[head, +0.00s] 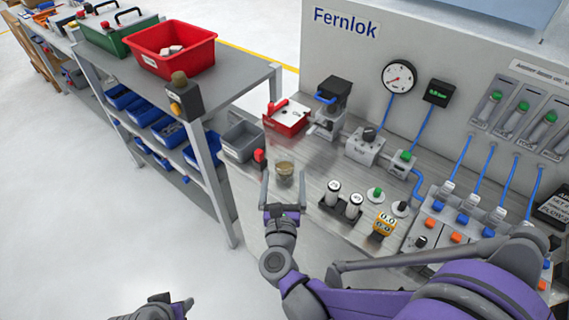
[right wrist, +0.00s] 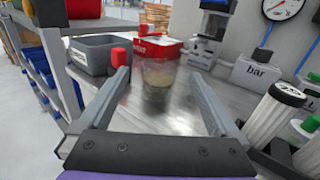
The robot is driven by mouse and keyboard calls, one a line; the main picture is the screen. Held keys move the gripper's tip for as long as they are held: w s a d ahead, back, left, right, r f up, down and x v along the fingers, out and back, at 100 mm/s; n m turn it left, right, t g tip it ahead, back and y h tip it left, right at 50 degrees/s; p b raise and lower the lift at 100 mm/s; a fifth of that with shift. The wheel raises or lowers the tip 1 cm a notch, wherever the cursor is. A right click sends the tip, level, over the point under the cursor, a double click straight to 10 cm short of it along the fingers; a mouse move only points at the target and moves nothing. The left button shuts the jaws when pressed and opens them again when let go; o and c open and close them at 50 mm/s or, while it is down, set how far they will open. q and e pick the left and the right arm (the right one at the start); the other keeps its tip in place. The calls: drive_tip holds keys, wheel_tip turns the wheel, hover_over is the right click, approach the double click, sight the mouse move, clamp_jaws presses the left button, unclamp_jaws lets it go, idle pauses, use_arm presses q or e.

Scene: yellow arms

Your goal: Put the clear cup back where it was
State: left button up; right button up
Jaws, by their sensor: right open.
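The clear cup (head: 285,169) stands on the metal bench top (head: 240,187) near its left end. It looks see-through, with something brownish inside. It also shows in the right wrist view (right wrist: 157,84), upright between the tips of the two fingers. My right gripper (head: 284,177) is open, with one finger on each side of the cup. A gap shows between each finger and the cup. My left gripper (head: 165,308) is only partly in view at the bottom edge of the head view, and its jaws cannot be made out.
A grey bin (head: 240,142) and a red box (head: 286,117) stand behind the cup. A shelf with blue bins (head: 168,131) and a red crate (head: 171,50) is at left.

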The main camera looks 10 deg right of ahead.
drive_tip(key=s+a+n+g+y, duration=0.25)
drive_tip(key=n+y, duration=0.25)
drive_tip(key=n, duration=0.7)
drive_tip(key=s+a+n+g+y, duration=0.1)
drive_tip(key=s+a+n+y, duration=0.25)
drive_tip(key=n, duration=0.85)
drive_tip(key=s+d+f+n+g+h, duration=0.1)
drive_tip(key=s+d+f+n+g, duration=0.3)
drive_tip(key=s+d+n, duration=0.2)
drive_tip(key=s+d+f+n+g+h, duration=0.2)
drive_tip(key=s+d+f+n+g, duration=0.3)
drive_tip(key=s+n, duration=0.3)
drive_tip(key=shift+s+d+n, duration=0.4)
drive_tip(key=shift+s+d, duration=0.15)
drive_tip(key=shift+s, duration=0.15)
drive_tip(key=shift+h, duration=0.25)
